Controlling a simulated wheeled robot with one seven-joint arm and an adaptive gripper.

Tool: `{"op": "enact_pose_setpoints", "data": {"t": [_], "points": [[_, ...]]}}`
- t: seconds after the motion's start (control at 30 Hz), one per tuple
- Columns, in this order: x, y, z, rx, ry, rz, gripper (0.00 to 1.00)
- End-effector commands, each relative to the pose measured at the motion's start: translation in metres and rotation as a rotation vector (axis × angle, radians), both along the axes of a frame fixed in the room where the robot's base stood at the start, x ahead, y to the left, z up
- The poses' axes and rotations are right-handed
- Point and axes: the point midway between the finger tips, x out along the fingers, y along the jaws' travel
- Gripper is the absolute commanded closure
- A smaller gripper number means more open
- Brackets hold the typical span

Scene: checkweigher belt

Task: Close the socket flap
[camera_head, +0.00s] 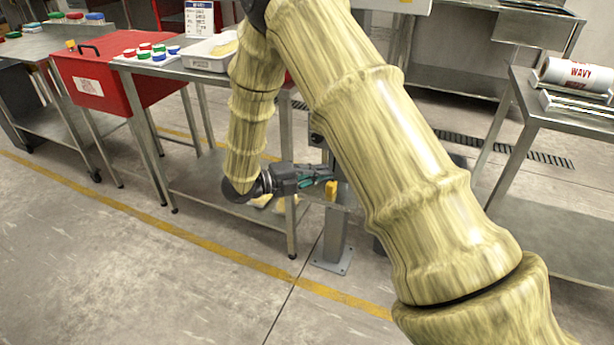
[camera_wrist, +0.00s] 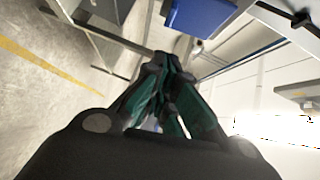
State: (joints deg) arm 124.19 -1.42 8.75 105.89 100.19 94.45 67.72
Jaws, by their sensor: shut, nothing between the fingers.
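My gripper (camera_head: 328,176) is shut and empty, with dark body and green finger parts. In the head view it points right, at a grey post (camera_head: 337,225) beside the steel table. A small yellow part (camera_head: 331,190) shows right by the fingertips; I cannot tell whether they touch. In the wrist view my gripper (camera_wrist: 170,60) has its fingertips together near a small pale round part (camera_wrist: 196,46). A blue panel (camera_wrist: 200,14) is above them. I cannot make out the socket flap for certain in either view, nor how far open it is.
Left of the post, a steel table (camera_head: 180,70) bears a white tray (camera_head: 205,60) and several coloured-lid jars (camera_head: 150,51). A red bin (camera_head: 95,85) is further left. A bench (camera_head: 575,120) with a white roll (camera_head: 578,74) stands right. The front floor is clear.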

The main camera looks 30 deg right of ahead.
Motion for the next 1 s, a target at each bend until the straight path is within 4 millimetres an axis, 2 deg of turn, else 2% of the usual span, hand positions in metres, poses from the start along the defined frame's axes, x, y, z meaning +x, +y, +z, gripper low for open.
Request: {"op": "enact_pose_setpoints", "data": {"t": [0.27, 0.43, 0.67, 1.0], "points": [[-0.003, -0.045, -0.006, -0.001, 0.001, 0.001, 1.0], [0.012, -0.061, -0.009, 0.0, 0.0, 0.003, 1.0], [0.022, -0.072, -0.01, -0.001, 0.0, 0.003, 1.0], [0.023, -0.073, -0.01, -0.001, 0.001, 0.004, 1.0]]}}
